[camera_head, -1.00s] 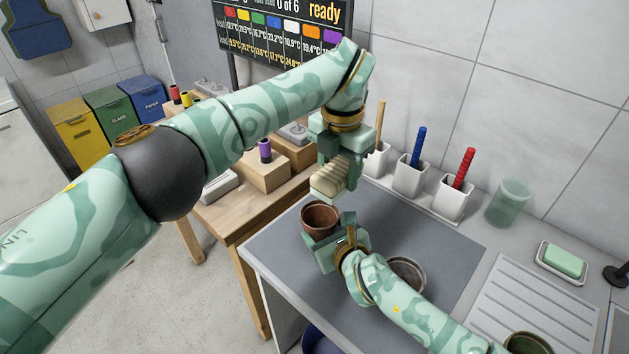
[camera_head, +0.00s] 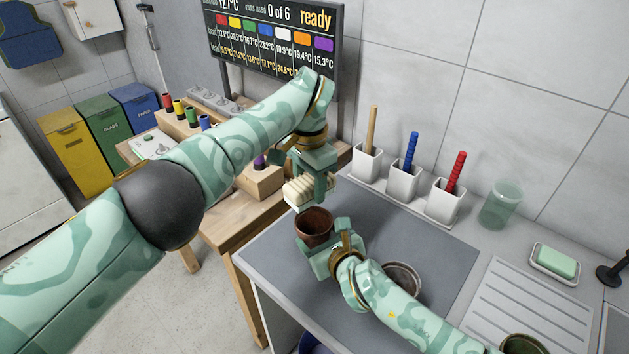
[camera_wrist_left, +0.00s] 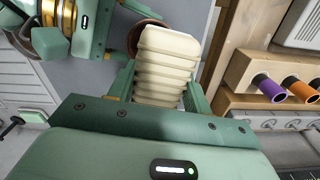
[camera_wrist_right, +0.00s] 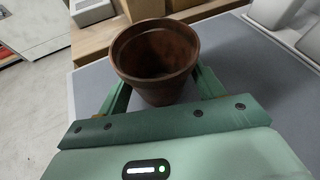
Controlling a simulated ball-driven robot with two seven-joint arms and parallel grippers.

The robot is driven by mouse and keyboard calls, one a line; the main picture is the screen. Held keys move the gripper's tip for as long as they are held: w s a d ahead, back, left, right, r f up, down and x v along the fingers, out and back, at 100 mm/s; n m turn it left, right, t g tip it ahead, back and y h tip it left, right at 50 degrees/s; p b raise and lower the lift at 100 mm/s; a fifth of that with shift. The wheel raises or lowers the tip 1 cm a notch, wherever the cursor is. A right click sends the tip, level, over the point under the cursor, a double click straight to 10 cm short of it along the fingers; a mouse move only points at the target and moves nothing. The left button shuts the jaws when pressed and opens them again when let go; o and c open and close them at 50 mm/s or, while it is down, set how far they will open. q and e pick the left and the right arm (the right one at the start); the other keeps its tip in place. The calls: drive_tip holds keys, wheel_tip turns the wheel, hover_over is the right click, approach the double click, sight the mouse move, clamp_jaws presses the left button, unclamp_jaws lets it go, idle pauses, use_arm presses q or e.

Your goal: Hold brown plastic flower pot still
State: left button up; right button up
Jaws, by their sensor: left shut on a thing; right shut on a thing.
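The brown plastic flower pot (camera_head: 314,222) stands upright near the left edge of the grey mat, its mouth facing up. It looks empty in the right wrist view (camera_wrist_right: 155,55). My right gripper (camera_head: 318,250) is shut on the pot, with a finger on each side of it. My left gripper (camera_head: 312,180) is shut on a cream ribbed block (camera_head: 300,193), probably a brush, held just above and beside the pot. The block also shows in the left wrist view (camera_wrist_left: 165,65), where it partly covers the pot's rim (camera_wrist_left: 143,32).
A second round pot (camera_head: 403,278) stands on the grey mat (camera_head: 440,240), partly behind my right forearm. White holders with a wooden, a blue (camera_head: 411,150) and a red stick line the back. A soap dish (camera_head: 554,262) lies right. A wooden table (camera_head: 215,222) adjoins left.

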use_arm(q)
drive_tip(key=shift+f+n, duration=0.15)
drive_tip(key=shift+n, duration=0.35)
drive_tip(key=shift+f, duration=2.35)
drive_tip(key=shift+a, duration=0.1)
drive_tip(key=shift+a+r, duration=0.1)
drive_tip(key=shift+a, duration=0.1)
drive_tip(key=shift+s+a, duration=0.4)
drive_tip(key=shift+s, duration=0.15)
drive_tip(key=shift+f, duration=0.55)
